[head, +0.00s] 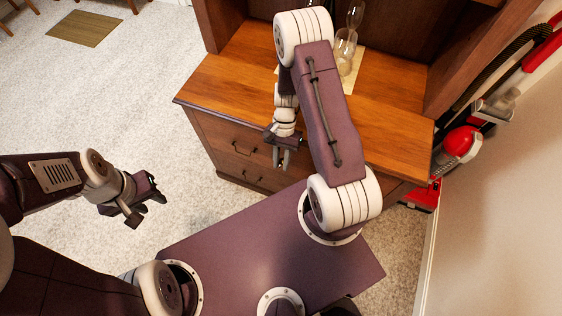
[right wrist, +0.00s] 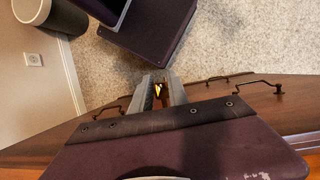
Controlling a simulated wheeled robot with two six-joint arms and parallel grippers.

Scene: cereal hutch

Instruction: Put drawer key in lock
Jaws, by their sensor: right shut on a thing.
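A small gold key (right wrist: 160,91) shows between the fingers of my right gripper (right wrist: 160,92) in the right wrist view. That gripper is shut on it. In the head view my right gripper (head: 283,157) hangs in front of the wooden hutch's drawers, and the key cannot be made out there. The upper drawer (head: 228,136) has a dark handle (head: 243,149); a lower drawer (head: 238,168) is beneath it. Both look shut. I cannot make out the lock in either view. My left gripper (head: 148,203) is open and empty over the carpet, away from the hutch.
The hutch top (head: 222,85) bears several clear glasses (head: 345,45) on a pale mat. A red vacuum cleaner (head: 460,143) stands right of the hutch by the wall. Carpet (head: 110,100) to the left is clear; a small mat (head: 86,28) lies farther back.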

